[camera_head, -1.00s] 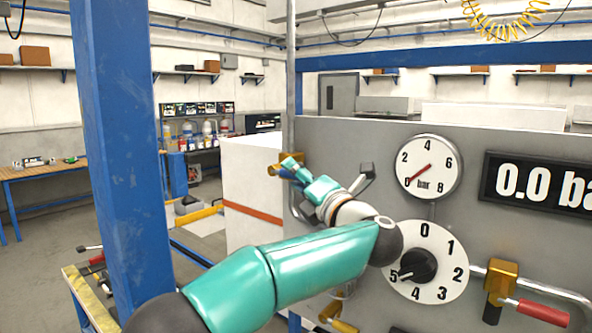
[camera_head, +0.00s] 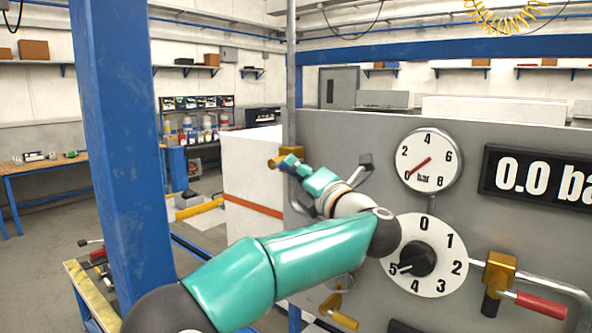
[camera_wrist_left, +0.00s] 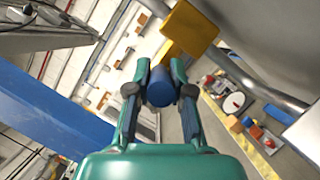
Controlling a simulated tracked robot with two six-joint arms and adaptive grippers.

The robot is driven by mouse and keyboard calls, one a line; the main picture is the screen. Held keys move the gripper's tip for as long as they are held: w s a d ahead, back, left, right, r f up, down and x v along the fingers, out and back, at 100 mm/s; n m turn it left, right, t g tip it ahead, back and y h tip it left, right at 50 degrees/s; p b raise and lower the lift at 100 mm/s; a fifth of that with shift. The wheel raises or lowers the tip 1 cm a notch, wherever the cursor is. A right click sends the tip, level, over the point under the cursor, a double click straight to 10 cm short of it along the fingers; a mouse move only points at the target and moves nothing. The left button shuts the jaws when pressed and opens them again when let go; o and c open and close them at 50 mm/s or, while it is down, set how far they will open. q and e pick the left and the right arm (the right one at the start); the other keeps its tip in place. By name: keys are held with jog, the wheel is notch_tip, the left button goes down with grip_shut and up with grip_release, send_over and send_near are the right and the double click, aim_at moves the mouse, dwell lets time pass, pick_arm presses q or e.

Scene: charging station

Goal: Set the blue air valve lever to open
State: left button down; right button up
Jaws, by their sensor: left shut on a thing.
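The blue air valve lever (camera_wrist_left: 160,88) shows in the left wrist view as a blue rounded grip seen nearly end-on, between my gripper's two fingers. Its brass-yellow valve body (camera_wrist_left: 188,30) is just beyond it. In the head view that valve body (camera_head: 274,162) is at the left edge of the grey panel (camera_head: 385,140). My left gripper (camera_head: 290,164) reaches it from the right and is shut on the lever. The gripper and arm hide most of the lever there, so its exact angle is hard to tell. My right gripper is out of view.
The panel carries a pressure gauge (camera_head: 430,160) near 0, a dial numbered 0 to 5 (camera_head: 423,256), a display (camera_head: 540,176) and a red-handled valve (camera_head: 541,308). A yellow lever (camera_head: 340,318) is low on the panel. A blue post (camera_head: 118,150) stands at left.

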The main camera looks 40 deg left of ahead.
pick_arm(q)
jog(key=shift+r+n+g+h+p, duration=0.4)
jog(key=shift+r+h+p, duration=0.25)
jog(key=shift+h+p, duration=0.35)
jog(key=h+p, duration=0.1)
jog(key=r+p, duration=0.1)
jog(key=shift+a+r+n+h+p, duration=0.2)
jog(key=shift+n+h+p, duration=0.1)
jog(key=shift+h, duration=0.1)
jog(key=shift+a+h, duration=0.15)
jog(key=shift+h, duration=0.45)
jog(key=shift+a+r+n+g+h+p, duration=0.15)
jog(key=shift+r+n+g+h+p, duration=0.2)
jog(key=shift+h, duration=0.35)
jog(key=shift+f, duration=0.1)
jog(key=c, duration=1)
grip_release()
jog(key=shift+c, duration=0.2)
